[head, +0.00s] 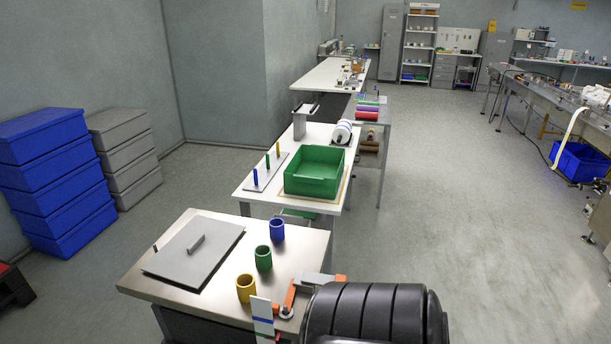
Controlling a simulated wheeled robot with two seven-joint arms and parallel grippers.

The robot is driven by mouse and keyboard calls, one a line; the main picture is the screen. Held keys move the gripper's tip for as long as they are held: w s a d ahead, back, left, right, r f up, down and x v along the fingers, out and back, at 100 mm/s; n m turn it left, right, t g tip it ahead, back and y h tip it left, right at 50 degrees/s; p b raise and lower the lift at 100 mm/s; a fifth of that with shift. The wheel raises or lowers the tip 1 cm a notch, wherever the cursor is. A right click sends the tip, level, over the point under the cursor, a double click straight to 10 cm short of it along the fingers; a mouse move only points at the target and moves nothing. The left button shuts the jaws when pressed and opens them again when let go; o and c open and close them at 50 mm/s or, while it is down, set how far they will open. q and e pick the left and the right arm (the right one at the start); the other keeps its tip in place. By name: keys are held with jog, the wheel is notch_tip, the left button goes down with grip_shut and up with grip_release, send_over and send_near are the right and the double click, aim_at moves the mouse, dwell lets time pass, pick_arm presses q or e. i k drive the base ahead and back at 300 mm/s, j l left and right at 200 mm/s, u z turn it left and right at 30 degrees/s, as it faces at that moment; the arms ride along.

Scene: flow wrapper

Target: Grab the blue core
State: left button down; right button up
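The blue core (277,230) is a short, upright hollow cylinder. It stands on the metal-topped table (180,287) in the foreground, near the table's right edge. A green core (263,259) and a yellow core (246,289) stand in a row with it, nearer to me. The blue core is the farthest of the three and nothing covers it.
A grey plate with a handle (195,250) lies left of the cores. A black ribbed object (375,312) blocks the bottom. Behind, a white table holds a green bin (314,172).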

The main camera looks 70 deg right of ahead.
aim_at(276, 225)
jog(key=z, duration=1.95)
